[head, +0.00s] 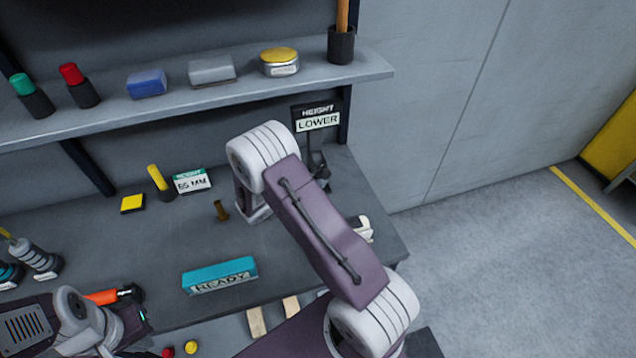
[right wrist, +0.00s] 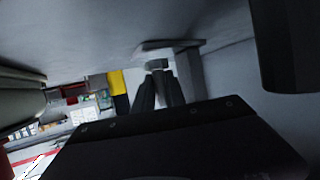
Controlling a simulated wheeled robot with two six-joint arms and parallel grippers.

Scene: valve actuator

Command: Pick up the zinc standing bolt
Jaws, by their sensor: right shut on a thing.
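In the right wrist view my right gripper (right wrist: 159,88) shows as two dark fingers close together. They are shut on a small pale grey piece (right wrist: 157,65) at their tips, which looks like the zinc bolt, though it is small and dim. In the head view my right arm crosses the middle of the bench and hides most of its own gripper. A brass-coloured bolt (head: 221,210) stands on the bench left of that arm. My left gripper (head: 130,325) is at the lower left, partly cut off, and its jaws are unclear.
The grey bench (head: 130,245) holds a teal READY block (head: 220,275), a yellow pad (head: 132,204), a 65 MM card (head: 192,181) and an orange-handled tool (head: 102,297). A HEIGHT LOWER sign (head: 317,118) stands at the back. The shelf (head: 230,95) overhangs behind.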

